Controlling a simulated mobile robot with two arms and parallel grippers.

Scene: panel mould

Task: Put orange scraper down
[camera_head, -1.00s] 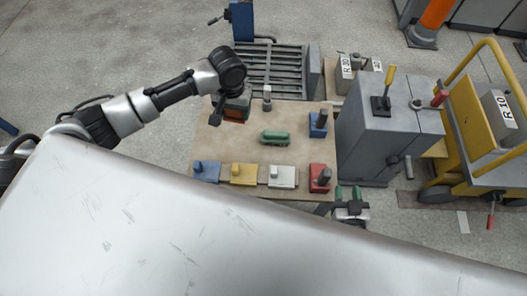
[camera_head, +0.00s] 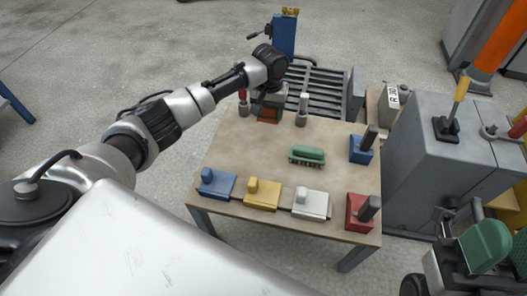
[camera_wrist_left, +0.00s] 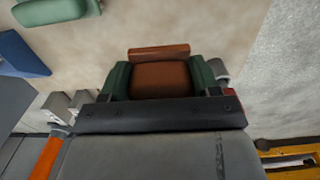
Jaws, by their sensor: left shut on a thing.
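The orange scraper (camera_head: 268,115) is at the far left part of the wooden table (camera_head: 250,150). My left gripper (camera_head: 270,104) is shut on it from above. In the left wrist view the scraper (camera_wrist_left: 160,76) shows as an orange-brown block between the green finger pads of the left gripper (camera_wrist_left: 160,82). I cannot tell whether its underside touches the table. My right gripper (camera_head: 505,248) is at the lower right, away from the table, with its green fingers apart and nothing seen between them.
A green brush (camera_head: 307,155) lies mid-table. Blue (camera_head: 218,183), yellow (camera_head: 262,193), white (camera_head: 311,203) and red (camera_head: 362,211) tools line the front edge. A blue tool (camera_head: 362,149) is at the right. A metal post (camera_head: 302,110) stands right of the scraper. A grey cabinet (camera_head: 425,150) stands right of the table.

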